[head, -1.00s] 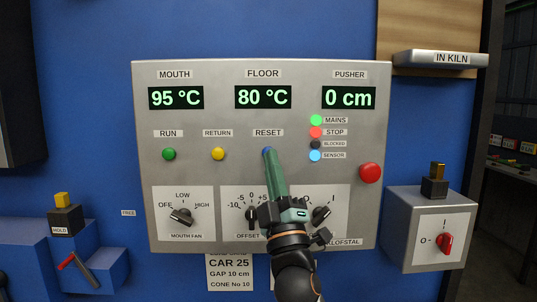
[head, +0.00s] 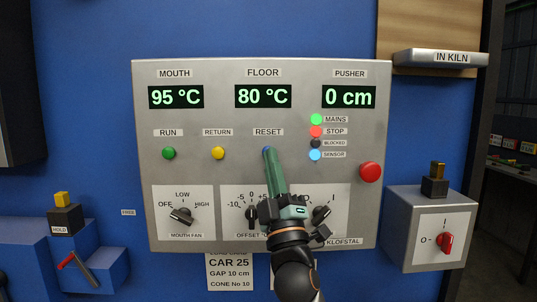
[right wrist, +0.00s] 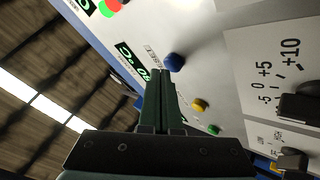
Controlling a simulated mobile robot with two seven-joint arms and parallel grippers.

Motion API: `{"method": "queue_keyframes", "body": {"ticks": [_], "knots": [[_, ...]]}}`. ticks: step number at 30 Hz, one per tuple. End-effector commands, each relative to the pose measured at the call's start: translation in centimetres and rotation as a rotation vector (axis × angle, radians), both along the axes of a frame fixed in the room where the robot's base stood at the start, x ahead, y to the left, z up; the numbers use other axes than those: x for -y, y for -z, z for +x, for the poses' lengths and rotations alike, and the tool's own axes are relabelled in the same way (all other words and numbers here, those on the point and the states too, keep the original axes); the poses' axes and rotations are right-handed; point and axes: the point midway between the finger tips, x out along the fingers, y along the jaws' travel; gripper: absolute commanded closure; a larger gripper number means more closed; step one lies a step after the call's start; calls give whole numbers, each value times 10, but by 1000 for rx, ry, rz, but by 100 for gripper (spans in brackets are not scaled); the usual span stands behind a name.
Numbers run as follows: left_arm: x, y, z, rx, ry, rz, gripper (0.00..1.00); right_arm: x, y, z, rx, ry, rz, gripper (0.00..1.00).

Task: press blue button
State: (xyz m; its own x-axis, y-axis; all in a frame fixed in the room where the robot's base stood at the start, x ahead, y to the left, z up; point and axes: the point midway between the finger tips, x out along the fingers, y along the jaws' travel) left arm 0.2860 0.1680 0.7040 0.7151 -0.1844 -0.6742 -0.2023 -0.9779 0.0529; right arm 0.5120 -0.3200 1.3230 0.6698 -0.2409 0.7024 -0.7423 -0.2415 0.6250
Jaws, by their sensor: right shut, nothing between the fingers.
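The blue button (head: 266,150) sits under the RESET label on the grey control panel (head: 215,115). In the head view it is mostly hidden behind my right gripper's fingertips (head: 268,155). My right gripper is shut and empty, pointing at the panel. My left gripper is not in view.
A green RUN button (head: 169,153) and a yellow RETURN button (head: 218,153) lie left of the blue one. A red button (head: 370,172) is at the right. Dark knobs (head: 182,216) line the panel's lower part. A switch box (head: 431,230) stands at the right.

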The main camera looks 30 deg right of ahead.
Motion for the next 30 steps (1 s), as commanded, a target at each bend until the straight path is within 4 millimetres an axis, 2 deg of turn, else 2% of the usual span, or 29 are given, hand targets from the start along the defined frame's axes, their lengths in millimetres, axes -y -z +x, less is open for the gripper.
{"method": "queue_keyframes", "body": {"ticks": [30], "knots": [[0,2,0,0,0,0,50,5,0,7,0,2,0,100]]}}
